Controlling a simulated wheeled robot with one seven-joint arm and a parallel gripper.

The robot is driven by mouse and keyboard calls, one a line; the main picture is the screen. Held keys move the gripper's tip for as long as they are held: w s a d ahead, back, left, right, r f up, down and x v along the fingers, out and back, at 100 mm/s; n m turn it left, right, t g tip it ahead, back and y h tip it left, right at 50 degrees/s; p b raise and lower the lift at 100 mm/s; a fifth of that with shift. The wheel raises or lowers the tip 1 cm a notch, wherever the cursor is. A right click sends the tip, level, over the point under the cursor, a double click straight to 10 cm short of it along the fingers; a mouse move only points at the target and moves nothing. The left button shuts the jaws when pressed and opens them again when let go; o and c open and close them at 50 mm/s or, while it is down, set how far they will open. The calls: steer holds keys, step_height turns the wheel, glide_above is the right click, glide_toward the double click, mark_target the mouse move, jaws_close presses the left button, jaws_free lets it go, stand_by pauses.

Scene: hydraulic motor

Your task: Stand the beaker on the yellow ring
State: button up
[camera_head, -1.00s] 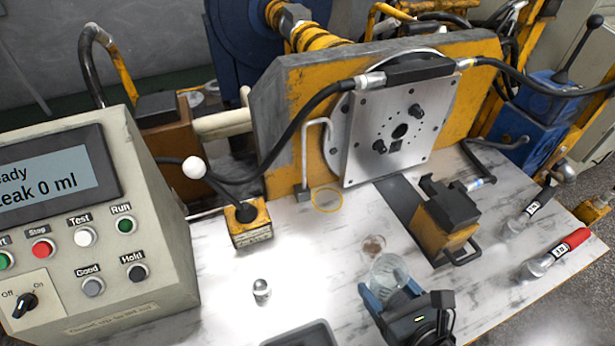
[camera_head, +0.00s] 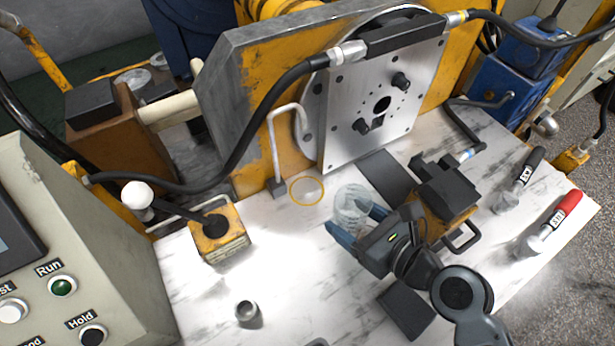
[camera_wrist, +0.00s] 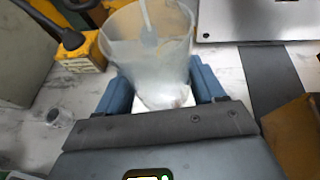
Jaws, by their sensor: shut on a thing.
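The clear beaker (camera_head: 351,204) is held between the blue fingers of my gripper (camera_head: 357,228), to the lower right of the yellow ring. In the wrist view the beaker (camera_wrist: 146,50) fills the space between the two blue fingers (camera_wrist: 160,92), with its rim towards the top. The yellow ring (camera_head: 306,191) lies flat on the white bench, below the bent grey pipe. The ring looks empty and the beaker is apart from it. I cannot tell how high the beaker is above the bench.
The bent pipe (camera_head: 275,150) rises just left of the ring, with the motor plate (camera_head: 375,110) behind. A yellow lever box (camera_head: 219,243) and small metal cup (camera_head: 247,312) stand left. A clamp block (camera_head: 445,190) and two labelled handled tools lie right.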

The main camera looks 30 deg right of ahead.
mark_target(352, 208)
steer(key=w+p, duration=0.2)
steer(key=w, duration=1.2)
steer(key=shift+w+f+b, duration=0.15)
steer(key=shift+f+b, duration=0.2)
steer(key=shift+f, duration=0.8)
steer(key=shift+w+f+b, duration=0.2)
steer(key=shift+f+b, duration=0.1)
steer(key=shift+f, duration=0.9)
steer(key=shift+w+f+b, duration=0.15)
steer(key=shift+f+b, duration=0.2)
steer(key=shift+f, duration=0.8)
steer(key=shift+f, duration=0.6)
steer(key=o, duration=0.8)
steer(key=shift+o, duration=0.2)
steer(key=shift+r, duration=0.55)
steer(key=v, duration=1.2)
steer(key=shift+r, duration=0.15)
